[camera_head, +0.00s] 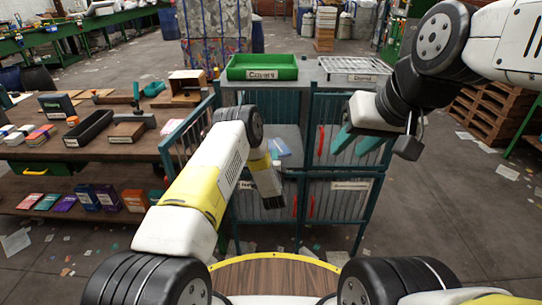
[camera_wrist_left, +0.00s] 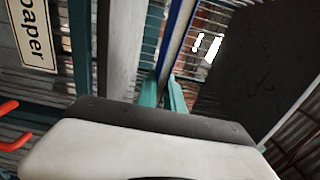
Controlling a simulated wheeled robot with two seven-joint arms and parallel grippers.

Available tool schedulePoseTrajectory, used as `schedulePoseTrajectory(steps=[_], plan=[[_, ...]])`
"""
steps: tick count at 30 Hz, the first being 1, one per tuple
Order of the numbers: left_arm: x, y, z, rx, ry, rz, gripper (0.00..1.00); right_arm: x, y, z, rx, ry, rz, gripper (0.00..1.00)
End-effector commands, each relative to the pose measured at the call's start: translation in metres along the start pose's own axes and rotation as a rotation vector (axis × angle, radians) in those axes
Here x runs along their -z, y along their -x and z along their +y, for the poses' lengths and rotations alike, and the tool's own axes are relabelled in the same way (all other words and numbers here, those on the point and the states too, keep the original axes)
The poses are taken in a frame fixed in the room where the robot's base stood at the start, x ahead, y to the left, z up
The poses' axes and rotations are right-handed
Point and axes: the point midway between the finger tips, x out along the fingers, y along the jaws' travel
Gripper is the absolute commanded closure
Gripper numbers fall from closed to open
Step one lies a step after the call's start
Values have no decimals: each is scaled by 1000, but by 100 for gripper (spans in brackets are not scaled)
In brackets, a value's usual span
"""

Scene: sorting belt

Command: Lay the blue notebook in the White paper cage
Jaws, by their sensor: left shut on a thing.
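The blue notebook (camera_wrist_left: 180,38) shows edge-on in the left wrist view, upright between the teal fingertips of my left gripper (camera_wrist_left: 162,93), which is shut on it. In the head view my left arm reaches down over the left teal cage (camera_head: 236,208), and its fingers are hidden. That cage's label is partly covered; a label reading "paper" (camera_wrist_left: 35,32) shows in the left wrist view. A light blue flat thing (camera_head: 280,147) shows inside the cage; I cannot tell if it is the held notebook. My right gripper (camera_head: 358,142) is open and empty above the right cage (camera_head: 340,210).
A green tray (camera_head: 262,72) labelled Covers and a metal tray (camera_head: 352,66) stand behind the cages. A wooden bench (camera_head: 85,150) with books and boxes stands at left. Wooden pallets (camera_head: 490,110) stand at right. Papers litter the floor.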

Motion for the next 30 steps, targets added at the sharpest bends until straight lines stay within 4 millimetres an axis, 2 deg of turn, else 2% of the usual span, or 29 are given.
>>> schedulePoseTrajectory(steps=[1,3,8,15,28,29,30], plan=[[-1,0,11,0,1,-2,100,0,0,0,0,0,0,64],[0,0,22,0,0,-2,100,0,0,0,0,0,0,64],[0,0,36,1,0,-1,100,0,0,0,0,0,0,64],[0,0,70,1,0,-2,100,0,0,0,0,0,0,64],[0,0,77,2,0,0,100,0,0,0,0,0,0,64],[0,0,78,0,0,-1,84,0,0,0,0,0,0,64],[0,0,77,0,0,-1,77,0,0,0,0,0,0,64]])
